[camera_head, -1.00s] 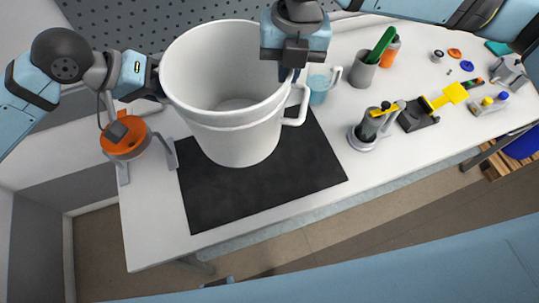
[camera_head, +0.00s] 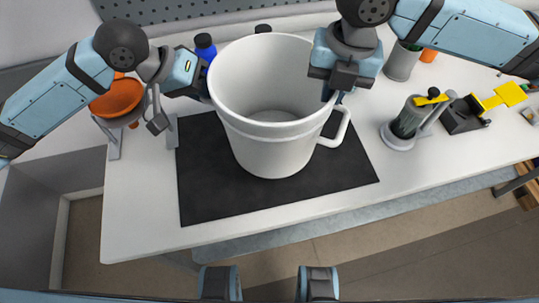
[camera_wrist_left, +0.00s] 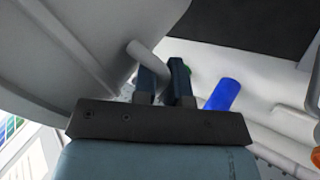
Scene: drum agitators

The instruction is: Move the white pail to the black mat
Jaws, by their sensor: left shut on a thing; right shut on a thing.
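The white pail (camera_head: 280,150) is large, empty and roughly upright, with a handle on its side. It is over the black mat (camera_head: 203,195) in the head view; whether its base touches the mat I cannot tell. My right gripper (camera_head: 333,88) is shut on the pail at its right side, by the rim and handle. My left gripper (camera_head: 207,88) is at the pail's left side, its tips partly hidden. In the left wrist view, its fingers (camera_wrist_left: 167,85) are shut at a handle of the pail (camera_wrist_left: 85,45).
An orange bowl-like part on a grey stand (camera_head: 118,98) is close left of the mat. A grey holder with a dark cylinder (camera_head: 405,125) and a yellow-topped device (camera_head: 465,112) stand right. The table front is clear.

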